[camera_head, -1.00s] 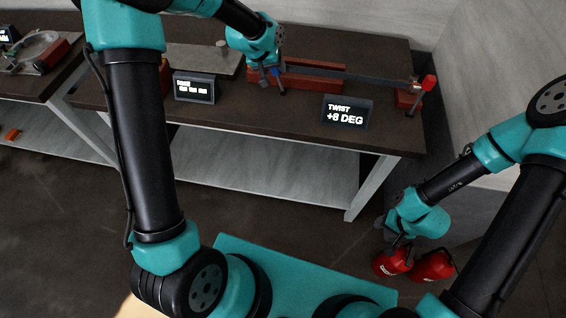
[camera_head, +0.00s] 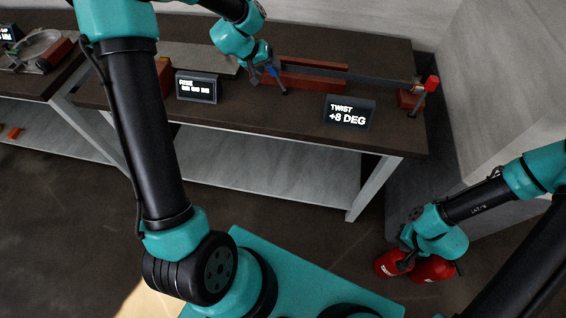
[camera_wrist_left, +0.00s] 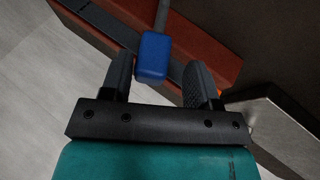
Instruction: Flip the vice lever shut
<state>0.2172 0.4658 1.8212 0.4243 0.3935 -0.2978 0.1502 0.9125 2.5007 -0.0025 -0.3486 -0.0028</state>
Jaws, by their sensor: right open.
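A lever with a blue end block (camera_wrist_left: 153,55) rises from the red-brown vice (camera_wrist_left: 205,48) in the left wrist view. In the head view the blue block (camera_head: 272,70) is small beside the left end of the long red-brown vice (camera_head: 315,73). My left gripper (camera_head: 268,85) is over the workbench at that end. Its fingers are apart, with the blue block showing between them in the wrist view; contact cannot be told. My right gripper (camera_head: 404,257) is open, low at the right and away from the bench, in front of red objects.
A grey bar (camera_head: 365,79) runs along the vice to a red-tipped lever (camera_head: 432,83) at the right. A TWIST display (camera_head: 348,111) reading +8 DEG and another display (camera_head: 196,87) stand near the bench's front. Two rounded red objects (camera_head: 434,269) are on the floor.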

